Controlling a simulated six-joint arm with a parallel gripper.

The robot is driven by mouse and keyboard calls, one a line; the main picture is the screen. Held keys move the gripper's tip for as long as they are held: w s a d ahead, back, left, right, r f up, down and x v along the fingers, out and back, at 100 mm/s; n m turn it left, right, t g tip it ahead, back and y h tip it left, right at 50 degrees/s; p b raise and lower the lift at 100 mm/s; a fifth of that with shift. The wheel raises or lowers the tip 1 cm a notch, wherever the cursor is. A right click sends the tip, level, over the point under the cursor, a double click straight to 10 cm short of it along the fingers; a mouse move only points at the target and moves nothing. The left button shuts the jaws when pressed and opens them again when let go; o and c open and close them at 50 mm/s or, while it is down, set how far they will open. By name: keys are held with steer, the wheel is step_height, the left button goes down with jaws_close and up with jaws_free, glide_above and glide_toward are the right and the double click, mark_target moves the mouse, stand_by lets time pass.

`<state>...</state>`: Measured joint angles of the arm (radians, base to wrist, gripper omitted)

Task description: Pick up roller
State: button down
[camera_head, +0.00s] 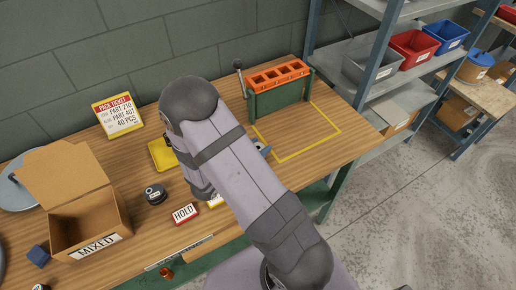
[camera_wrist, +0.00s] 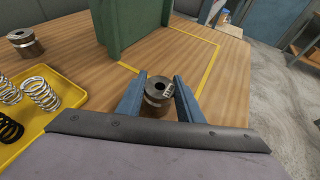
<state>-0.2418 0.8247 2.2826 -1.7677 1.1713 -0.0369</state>
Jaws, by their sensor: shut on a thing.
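A grey metal roller (camera_wrist: 158,91) with a centre hole and small markings on its side sits between the two blue fingers of my gripper (camera_wrist: 160,80) in the wrist view. The fingers are shut on it from both sides. I cannot tell whether its bottom touches the wooden table. A second metal roller (camera_wrist: 25,43) stands upright at the far left of the wrist view, apart from my gripper.
A green stand (camera_head: 278,92) with an orange slotted top is close behind my gripper. A yellow tray (camera_wrist: 66,92) with several springs lies left. A yellow outline (camera_head: 332,128) marks the table near its right edge. An open box (camera_head: 115,212) stands front left.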

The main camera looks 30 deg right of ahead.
steer(key=shift+r, duration=4.85)
steer(key=f+b, duration=0.6)
steer(key=b, duration=0.1)
steer(key=shift+w+f+b, duration=0.1)
steer(key=shift+w+b, duration=0.1)
steer(key=shift+b, duration=0.1)
steer(key=w+b, duration=0.1)
steer(key=w+f+b, duration=0.1)
steer(key=b, duration=0.1)
steer(key=w+f+b, duration=0.1)
steer(key=w+b, duration=0.1)
steer(key=shift+a+f, duration=0.2)
steer(key=shift+a, duration=0.2)
steer(key=w+b, duration=0.1)
steer(key=w+a+b, duration=0.1)
steer(key=w, duration=0.1)
steer(key=w+b, duration=0.1)
steer(key=shift+w+a+r, duration=0.25)
steer(key=shift+w+r, duration=0.1)
steer(key=shift+w, duration=0.05)
steer(key=w+a+r+n+t+y, duration=0.2)
steer(key=w+a+r+n+t, duration=0.1)
steer(key=w, duration=0.5)
steer(key=shift+a+r+n+t, duration=0.4)
steer(key=shift+a+r, duration=0.35)
steer(key=shift+r, duration=0.4)
